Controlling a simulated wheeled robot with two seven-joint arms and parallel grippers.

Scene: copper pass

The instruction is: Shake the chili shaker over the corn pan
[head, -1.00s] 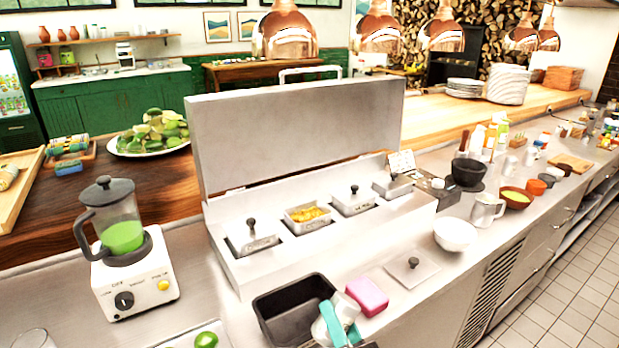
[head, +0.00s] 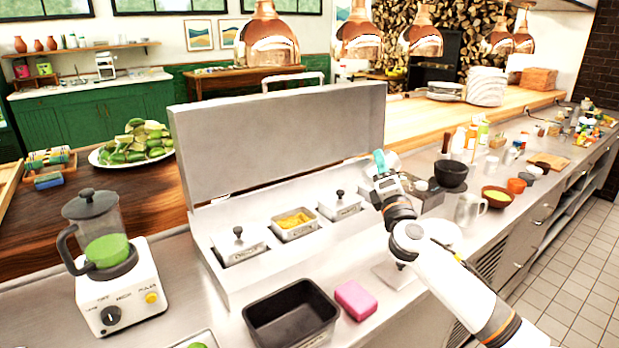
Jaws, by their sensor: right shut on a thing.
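The corn pan (head: 300,234) is the open metal insert with yellow corn in it, in the middle of the steel rail. My right gripper (head: 380,166) is beyond the rail's right end, above the counter, right of the corn pan and apart from it. It is shut, with a teal fingertip showing. The thing in it, which I take for the chili shaker, is mostly hidden by the gripper, so its shape and tilt cannot be told. My left gripper is out of view.
Lidded inserts (head: 239,247) (head: 339,207) flank the corn pan. The raised steel lid (head: 280,140) stands behind. A black pan (head: 292,312), pink sponge (head: 354,300) and blender (head: 105,255) are in front and left. A dark mortar (head: 450,173) is right of my gripper.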

